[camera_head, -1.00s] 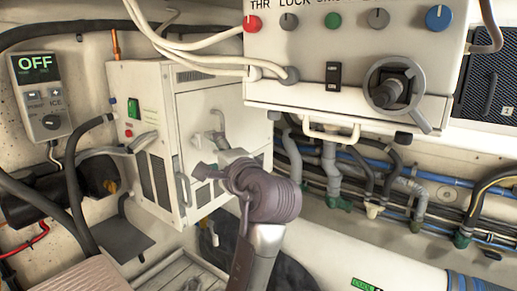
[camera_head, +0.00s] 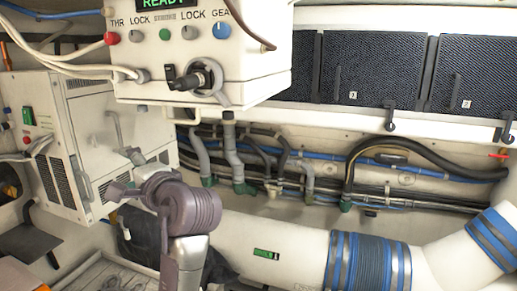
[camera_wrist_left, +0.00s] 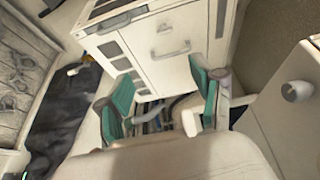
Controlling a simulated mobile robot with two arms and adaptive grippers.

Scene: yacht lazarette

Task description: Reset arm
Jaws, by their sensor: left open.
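My left arm rises from the bottom of the head view. Its left gripper (camera_head: 118,190) points left and overlaps the lower front of a white cabinet in the picture. In the left wrist view the gripper (camera_wrist_left: 160,98) shows two teal-padded fingers spread apart, with nothing held between them. The white cabinet (camera_wrist_left: 178,65) with a grey handle lies beyond the fingertips; I cannot tell the exact gap. My right gripper is in neither view.
The cabinet (camera_head: 92,125) stands at left. A control box (camera_head: 270,70) with knobs and a "READY" display hangs above the arm. Pipes and hoses run along the wall. A thick white duct (camera_head: 300,240) fills the lower right. A dark item (camera_wrist_left: 68,110) lies left of the gripper.

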